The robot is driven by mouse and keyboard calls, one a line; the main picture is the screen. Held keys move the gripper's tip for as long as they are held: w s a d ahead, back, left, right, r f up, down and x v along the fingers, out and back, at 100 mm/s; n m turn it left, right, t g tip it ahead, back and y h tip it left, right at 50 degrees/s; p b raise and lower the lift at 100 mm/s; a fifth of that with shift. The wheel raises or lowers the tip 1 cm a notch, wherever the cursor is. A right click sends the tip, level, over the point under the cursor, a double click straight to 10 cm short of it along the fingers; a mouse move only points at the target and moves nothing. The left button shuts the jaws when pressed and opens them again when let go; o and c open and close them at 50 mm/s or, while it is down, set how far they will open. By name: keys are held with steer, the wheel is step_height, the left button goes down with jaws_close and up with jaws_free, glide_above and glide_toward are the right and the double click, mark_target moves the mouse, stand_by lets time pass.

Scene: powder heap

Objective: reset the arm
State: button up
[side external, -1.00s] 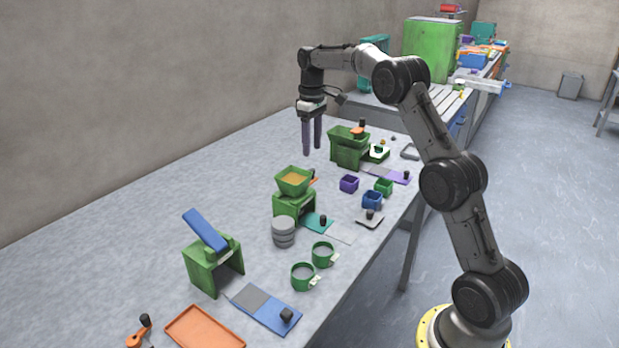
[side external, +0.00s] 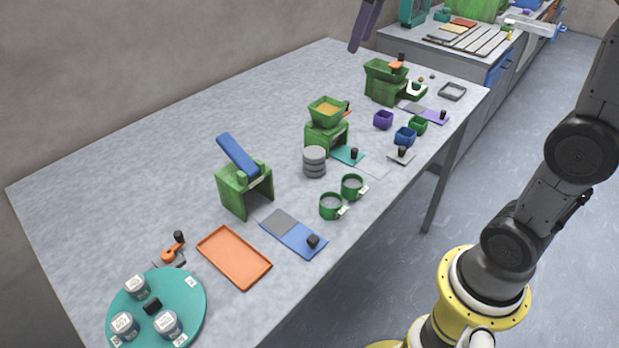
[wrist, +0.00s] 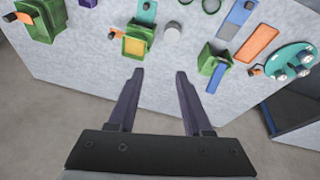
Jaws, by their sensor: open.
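My gripper (wrist: 160,73) is open and empty in the wrist view, its two dark fingers apart, with only pale tabletop between the tips. In the side external view its purple-grey fingers (side external: 365,24) show at the top edge, high above the far part of the table; the rest of the gripper is out of frame there. A green hopper with yellow powder (side external: 326,111) stands on the table, clear of the fingers. It also shows in the wrist view (wrist: 134,46), just beyond the left fingertip in the picture.
The grey table (side external: 130,150) has free room along the wall side. A green machine (side external: 386,82), a grey round stack (side external: 314,160), green cups (side external: 331,206), a stand with a blue flap (side external: 238,156), an orange tray (side external: 235,256) and a teal turntable with jars (side external: 190,300) stand on it.

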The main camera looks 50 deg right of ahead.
steer(key=s+a+f+m+t, duration=0.1)
steer(key=s+a+f, duration=0.2)
steer(key=s+f, duration=0.3)
steer(key=s+a+f+m, duration=0.1)
steer(key=s+a+f, duration=0.2)
steer(key=s+f, duration=0.4)
steer(key=s, duration=0.6)
steer(key=shift+s+a+f+t+y, duration=0.25)
steer(key=shift+s+t+y, duration=0.05)
steer(key=shift+s+t, duration=0.1)
